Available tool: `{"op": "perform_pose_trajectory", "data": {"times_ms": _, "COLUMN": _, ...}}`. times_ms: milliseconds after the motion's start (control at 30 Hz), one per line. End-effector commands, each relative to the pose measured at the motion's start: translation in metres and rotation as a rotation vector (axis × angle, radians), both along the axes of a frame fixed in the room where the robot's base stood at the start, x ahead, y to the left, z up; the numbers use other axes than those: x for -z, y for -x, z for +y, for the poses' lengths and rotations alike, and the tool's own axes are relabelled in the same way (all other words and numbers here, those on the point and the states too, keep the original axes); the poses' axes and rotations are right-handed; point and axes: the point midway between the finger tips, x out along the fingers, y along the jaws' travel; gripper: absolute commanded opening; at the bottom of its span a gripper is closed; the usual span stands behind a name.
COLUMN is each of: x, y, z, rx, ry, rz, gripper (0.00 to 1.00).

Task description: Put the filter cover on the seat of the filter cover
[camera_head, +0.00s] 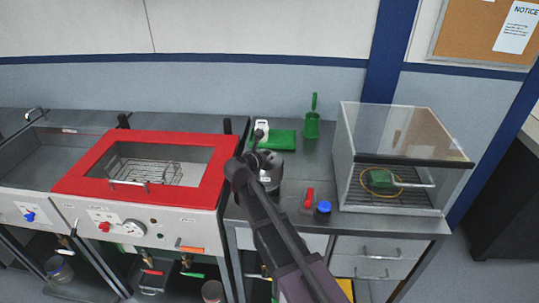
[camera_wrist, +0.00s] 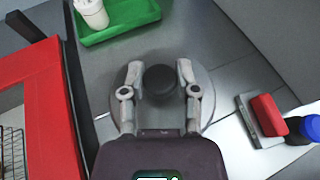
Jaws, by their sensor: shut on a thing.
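The filter cover (camera_wrist: 159,117) looks like a round grey disc with a dark round knob (camera_wrist: 160,82) in its middle, seen from above in the wrist view. My gripper (camera_wrist: 159,72) has its two fingers closed around the knob from both sides. In the head view a grey cylindrical housing (camera_head: 271,177) stands on the bench, partly behind my arm. The cover appears to be at or over the top of this housing. The seat is hidden under the cover, and I cannot tell whether the cover touches it.
A green tray (camera_head: 285,140) with a white bottle (camera_wrist: 93,13) lies behind the housing. To the right are a red block (camera_wrist: 268,115) on a grey piece and a blue-capped item (camera_head: 323,208). A red-framed bath (camera_head: 75,180) is left; a clear-sided case (camera_head: 345,165) is right.

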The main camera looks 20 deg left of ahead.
Motion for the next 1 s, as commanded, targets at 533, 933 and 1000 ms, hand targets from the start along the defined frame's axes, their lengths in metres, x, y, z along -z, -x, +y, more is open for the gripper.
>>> {"op": "perform_pose_trajectory", "data": {"times_ms": 533, "x": 0.039, "y": 0.0, "z": 0.001, "rx": -0.001, "ry": 0.001, "rz": -0.001, "gripper": 0.0}}
{"op": "perform_pose_trajectory", "data": {"times_ms": 933, "x": 0.046, "y": 0.001, "z": 0.001, "rx": -0.002, "ry": 0.0, "rz": -0.001, "gripper": 0.0}}
{"op": "perform_pose_trajectory", "data": {"times_ms": 1000, "x": 0.045, "y": 0.001, "z": 0.001, "rx": -0.002, "ry": 0.0, "rz": -0.001, "gripper": 0.0}}
